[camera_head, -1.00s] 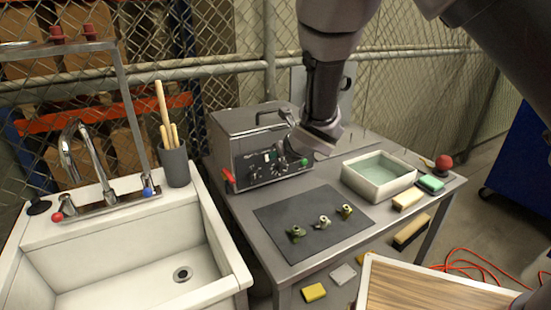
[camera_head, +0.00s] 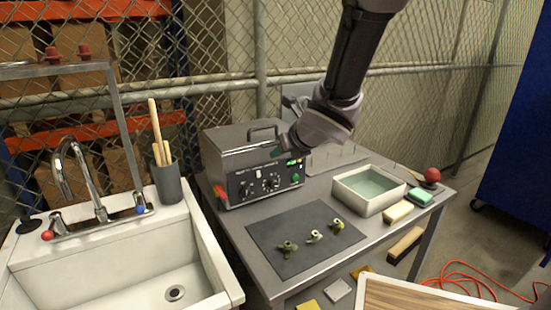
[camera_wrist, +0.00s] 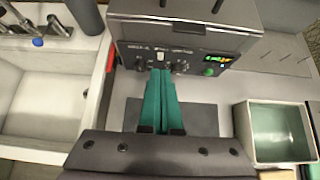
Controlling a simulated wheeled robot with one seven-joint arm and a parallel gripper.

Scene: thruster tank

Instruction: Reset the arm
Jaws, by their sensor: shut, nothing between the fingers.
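My gripper (camera_wrist: 161,100) shows in the wrist view with its green fingers together and nothing between them. In the head view my gripper (camera_head: 281,150) is in front of the right side of the grey tank machine (camera_head: 240,140), above the table. The machine has a control panel with knobs, a lit green display and a green button. In the wrist view the machine (camera_wrist: 185,28) lies just beyond the fingertips. I cannot tell whether the fingers touch it. Three small greenish thruster-like parts (camera_head: 313,236) lie on a dark mat (camera_head: 285,218).
A white sink (camera_head: 100,262) is at left, with a grey cup of sticks (camera_head: 167,182). A wire fence stands behind.

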